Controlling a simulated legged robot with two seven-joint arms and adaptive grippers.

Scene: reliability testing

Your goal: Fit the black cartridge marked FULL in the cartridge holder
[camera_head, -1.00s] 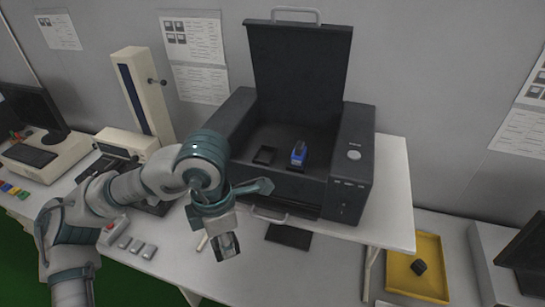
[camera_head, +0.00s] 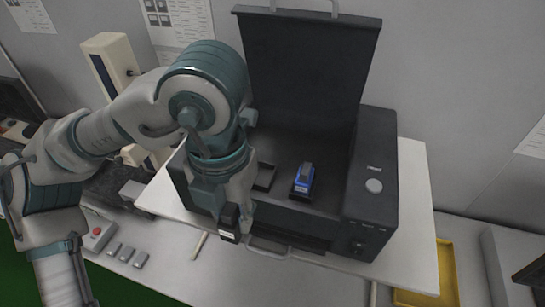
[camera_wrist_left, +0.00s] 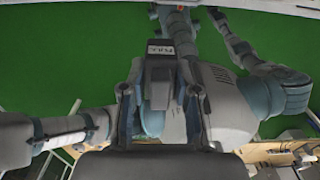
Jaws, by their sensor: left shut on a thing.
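My left gripper (camera_head: 233,208) is shut on the black cartridge (camera_head: 229,228), which hangs from its fingers with a small white label. In the left wrist view the cartridge (camera_wrist_left: 160,82) sits between the two fingers, and its label reads FULL. The gripper is at the front left of the open black printer (camera_head: 372,160). Inside the printer, a dark holder slot (camera_head: 265,178) without a visible cartridge lies left of a blue cartridge (camera_head: 303,182) that stands upright. My gripper is left of and in front of that slot, and my arm hides the printer's left side. My right gripper does not show.
The printer's lid (camera_head: 305,75) stands raised at the back. A white table (camera_head: 412,235) carries the printer. A yellow tray (camera_head: 446,272) is at the lower right. A red-button box (camera_head: 97,236) and several grey blocks lie at the lower left.

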